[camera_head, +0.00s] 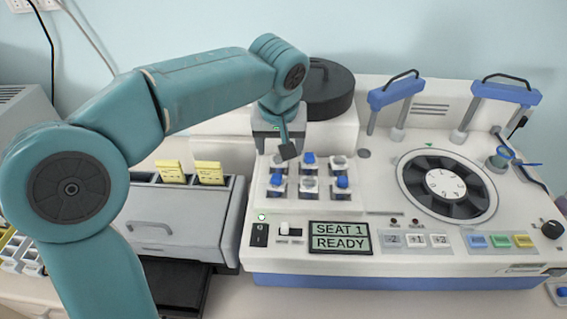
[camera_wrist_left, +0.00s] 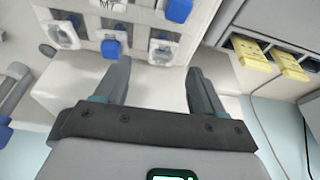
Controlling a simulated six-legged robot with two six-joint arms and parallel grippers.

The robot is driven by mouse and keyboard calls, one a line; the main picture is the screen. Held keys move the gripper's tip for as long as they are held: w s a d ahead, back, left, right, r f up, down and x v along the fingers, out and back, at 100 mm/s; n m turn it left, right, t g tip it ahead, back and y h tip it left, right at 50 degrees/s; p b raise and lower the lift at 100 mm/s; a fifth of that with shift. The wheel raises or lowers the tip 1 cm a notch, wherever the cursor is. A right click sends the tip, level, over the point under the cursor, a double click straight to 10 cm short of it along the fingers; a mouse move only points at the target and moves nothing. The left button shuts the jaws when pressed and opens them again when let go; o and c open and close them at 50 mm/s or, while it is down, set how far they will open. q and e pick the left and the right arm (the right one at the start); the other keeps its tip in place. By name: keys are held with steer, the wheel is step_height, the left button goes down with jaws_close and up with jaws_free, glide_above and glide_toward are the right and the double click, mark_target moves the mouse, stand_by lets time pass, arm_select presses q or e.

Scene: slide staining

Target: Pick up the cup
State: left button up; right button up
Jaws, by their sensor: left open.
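Several small cup-like pieces sit in a white rack (camera_head: 262,207) on the machine; I cannot tell which one the task means. Three show blue: a back-middle piece (camera_head: 309,158), a front-left piece (camera_head: 276,180) and a front-right piece (camera_head: 342,182). My left gripper (camera_head: 287,150) hangs over the rack's back edge, partly hidden by its own wrist. In the left wrist view, its two fingers (camera_wrist_left: 158,88) are apart with nothing between them. A blue piece (camera_wrist_left: 111,48) is just beyond the fingertips, apart from them. My right gripper is not in view.
A round dark carousel (camera_head: 445,187) and two blue-handled lids (camera_head: 396,93) (camera_head: 506,92) are on the right. A grey box with yellow tabs (camera_head: 210,172) is to the left. A black round container (camera_head: 328,90) stands behind the gripper.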

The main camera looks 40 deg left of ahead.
mark_target(279, 158)
arm_select(q)
steer(key=shift+s+a+f, duration=0.3)
steer(key=shift+s+a, duration=0.1)
steer(key=shift+s, duration=0.35)
steer(key=w+f, duration=0.1)
steer(key=w+f+p, duration=0.1)
steer(key=f, duration=0.2)
steer(key=shift+w+d, duration=0.1)
steer(key=shift+w, duration=0.3)
steer(key=shift+w+f, duration=0.1)
steer(key=shift+f, duration=0.2)
steer(key=shift+s+a+r, duration=0.15)
steer(key=shift+s, duration=0.25)
steer(key=shift+s+a+r, duration=0.1)
steer(key=shift+s+r, duration=0.05)
steer(key=shift+s, duration=0.25)
steer(key=shift+d, duration=0.15)
steer(key=c, duration=0.4)
steer(key=shift+w+d+f, duration=0.1)
steer(key=shift+w+f, duration=0.05)
steer(key=shift+w, duration=0.4)
steer(key=c, duration=0.7)
steer(key=shift+s+a, duration=0.2)
steer(key=shift+s, duration=0.15)
steer(key=shift+w+d, duration=0.1)
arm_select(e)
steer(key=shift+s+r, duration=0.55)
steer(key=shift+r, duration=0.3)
